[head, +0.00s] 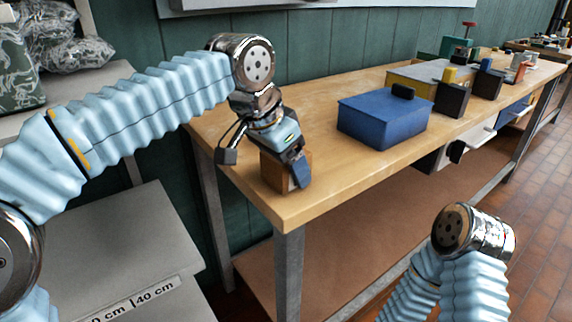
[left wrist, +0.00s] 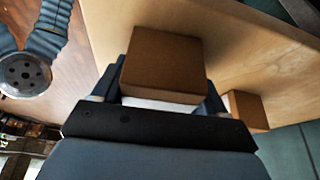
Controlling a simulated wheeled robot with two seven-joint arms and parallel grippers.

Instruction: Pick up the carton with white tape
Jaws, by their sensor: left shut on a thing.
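In the left wrist view, a brown carton (left wrist: 163,62) sits between the two fingers of my left gripper (left wrist: 163,86), which is shut on it. A white strip shows along the carton's edge nearest the palm. A second, smaller-looking brown carton (left wrist: 246,109) is beside the right finger, partly hidden by the gripper. In the head view, my left gripper (head: 290,172) is low at the near left corner of the workbench. Brown cardboard (head: 272,172) shows around its fingers; I cannot tell there which carton is which. My right gripper is out of view.
The wooden workbench (head: 335,170) is clear between the gripper and a blue box (head: 384,120) with a black handle. Several boxes and bins stand farther along it. A green wall (head: 130,50) runs behind. A grey shelf with wrapped bags (head: 65,40) is at the left.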

